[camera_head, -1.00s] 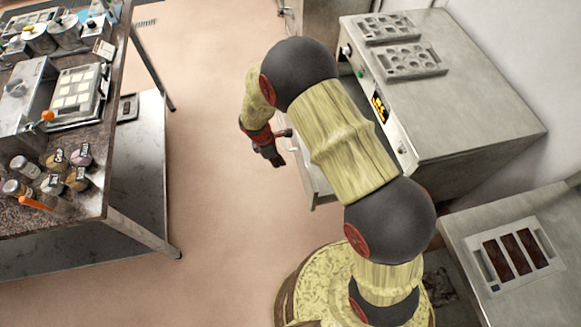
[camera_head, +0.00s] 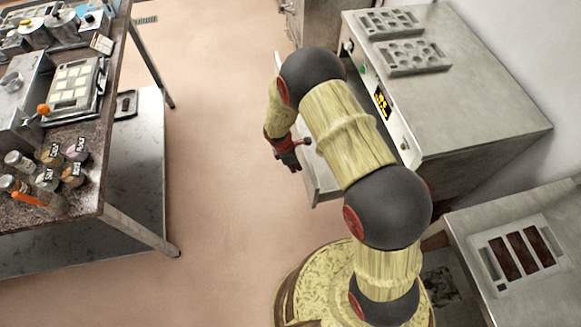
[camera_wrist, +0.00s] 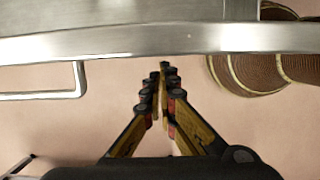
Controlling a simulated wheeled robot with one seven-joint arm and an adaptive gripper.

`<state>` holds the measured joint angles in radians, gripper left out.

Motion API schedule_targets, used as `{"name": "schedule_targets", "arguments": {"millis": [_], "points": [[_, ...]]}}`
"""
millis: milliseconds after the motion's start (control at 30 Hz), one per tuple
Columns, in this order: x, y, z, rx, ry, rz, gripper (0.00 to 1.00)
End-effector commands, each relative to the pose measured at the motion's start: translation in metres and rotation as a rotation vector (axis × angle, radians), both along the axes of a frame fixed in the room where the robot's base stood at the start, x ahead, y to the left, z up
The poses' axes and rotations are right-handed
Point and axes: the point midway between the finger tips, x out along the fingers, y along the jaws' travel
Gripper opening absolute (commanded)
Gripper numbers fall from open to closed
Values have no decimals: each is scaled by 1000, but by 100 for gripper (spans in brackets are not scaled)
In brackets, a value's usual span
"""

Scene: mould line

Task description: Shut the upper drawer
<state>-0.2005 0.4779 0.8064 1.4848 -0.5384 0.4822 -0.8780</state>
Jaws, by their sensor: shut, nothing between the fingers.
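The upper drawer (camera_head: 326,188) stands pulled out from the steel cabinet (camera_head: 460,110), partly hidden behind my arm in the head view. In the wrist view its metal front edge (camera_wrist: 120,45) runs across the top, with a bar handle (camera_wrist: 45,95) at the left. My gripper (camera_head: 291,164) hangs on the outer side of the drawer front. In the wrist view my gripper (camera_wrist: 163,72) is shut and empty, its fingertips close to the front edge. I cannot tell whether they touch it.
Two moulds (camera_head: 412,58) lie on the cabinet top. A worktable (camera_head: 92,190) with jars and trays stands at the left. At the lower right, a counter (camera_head: 470,240) carries a tray of dark bars (camera_head: 520,252). Open floor (camera_head: 215,130) lies between worktable and cabinet.

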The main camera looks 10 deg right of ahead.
Motion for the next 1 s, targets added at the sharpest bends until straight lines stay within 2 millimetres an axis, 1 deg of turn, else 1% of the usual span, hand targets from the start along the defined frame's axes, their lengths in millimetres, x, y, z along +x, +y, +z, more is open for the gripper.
{"name": "schedule_targets", "arguments": {"millis": [367, 467, 567, 667, 767, 967, 1000], "points": [[0, -2, 0, 0, 0, -1, 0], [0, -9, 1, 0, 0, -2, 0], [0, -22, 1, 0, 0, -3, 0], [-1, -44, 1, 0, 1, -8, 0], [-1, -73, 2, 0, 1, -8, 0], [-1, -143, 2, 0, 0, -10, 0], [-1, -157, 2, 0, 1, -8, 0]]}}
